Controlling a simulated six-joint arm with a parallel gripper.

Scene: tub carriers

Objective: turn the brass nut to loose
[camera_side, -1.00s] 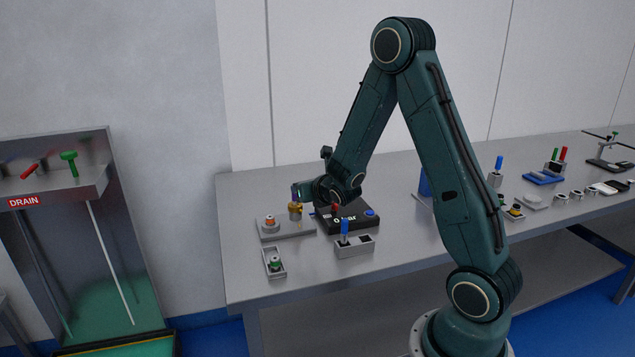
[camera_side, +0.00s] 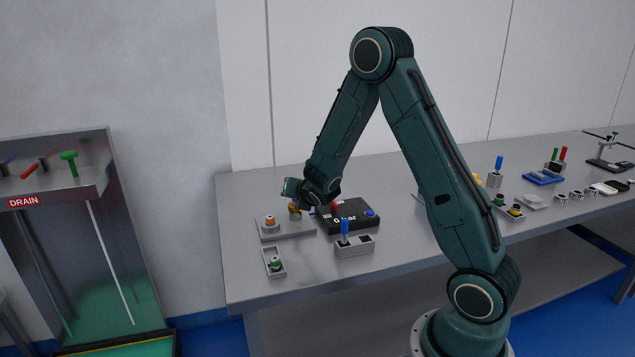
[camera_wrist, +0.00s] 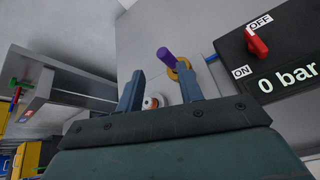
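The brass nut (camera_side: 293,209) stands on a grey plate (camera_side: 289,232) at the left end of the bench, partly covered by my gripper in the side view. In the wrist view the brass nut (camera_wrist: 183,70) shows as a yellow ring with a purple piece (camera_wrist: 166,56) beside it, partly behind the right finger. My gripper (camera_wrist: 161,88) has its two fingers apart, and nothing is held between them. In the side view my gripper (camera_side: 294,191) is right by the nut; whether it touches the nut I cannot tell.
A black box (camera_side: 349,216) reading 0 bar is right of the plate; its red switch (camera_wrist: 257,43) has ON and OFF labels. An orange-topped fitting (camera_side: 270,222) shares the plate.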

